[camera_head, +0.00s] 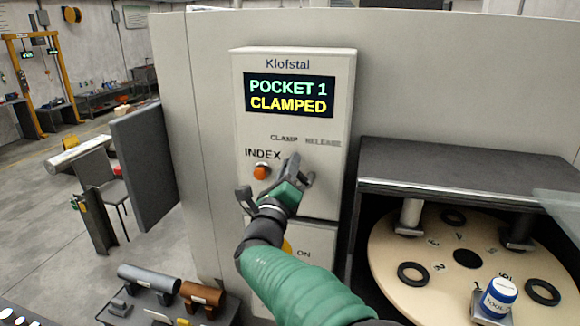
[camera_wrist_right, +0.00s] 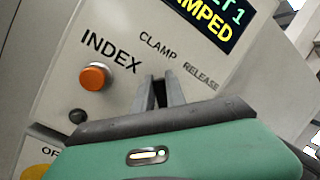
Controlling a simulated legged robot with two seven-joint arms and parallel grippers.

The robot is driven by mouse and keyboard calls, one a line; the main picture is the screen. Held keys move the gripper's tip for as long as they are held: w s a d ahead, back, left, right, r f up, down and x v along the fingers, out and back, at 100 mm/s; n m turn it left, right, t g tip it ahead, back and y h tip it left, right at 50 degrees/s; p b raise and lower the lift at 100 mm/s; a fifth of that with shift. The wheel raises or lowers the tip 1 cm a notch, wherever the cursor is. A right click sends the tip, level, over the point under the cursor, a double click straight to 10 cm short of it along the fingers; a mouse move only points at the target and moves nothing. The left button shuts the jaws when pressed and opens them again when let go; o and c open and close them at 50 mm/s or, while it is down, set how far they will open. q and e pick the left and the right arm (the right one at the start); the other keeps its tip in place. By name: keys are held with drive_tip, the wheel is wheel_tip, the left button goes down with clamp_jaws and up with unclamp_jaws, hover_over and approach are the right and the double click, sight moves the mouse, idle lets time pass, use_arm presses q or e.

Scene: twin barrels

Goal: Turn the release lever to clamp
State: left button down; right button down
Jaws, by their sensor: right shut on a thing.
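The control panel (camera_head: 293,135) is a pale box marked Klofstal on the machine's front. Its display (camera_head: 289,96) reads POCKET 1 in green and CLAMPED in yellow. CLAMP and RELEASE labels (camera_wrist_right: 180,62) sit below it, CLAMP on the left. My right gripper (camera_head: 300,174) is at the panel below these labels. In the right wrist view its fingers (camera_wrist_right: 167,92) are close together, shut on the release lever. The fingers and gripper body hide the lever, so its exact angle cannot be told. My left gripper is not in view.
The orange INDEX button (camera_head: 261,172) is close left of my right gripper. A round tool plate (camera_head: 425,285) with black rings and a blue-white pot (camera_head: 498,298) sits in the opening at right. A low table (camera_head: 150,305) with cylinders stands at lower left.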

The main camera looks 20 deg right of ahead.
drive_tip(key=c, duration=1.5)
unclamp_jaws()
drive_tip(key=shift+w+f, duration=0.1)
drive_tip(key=shift+o, duration=0.7)
drive_tip(key=shift+w, duration=0.15)
drive_tip(key=b+v, duration=0.6)
drive_tip(key=v, duration=1.1)
drive_tip(key=shift+b, duration=0.4)
drive_tip(key=shift+w, duration=0.1)
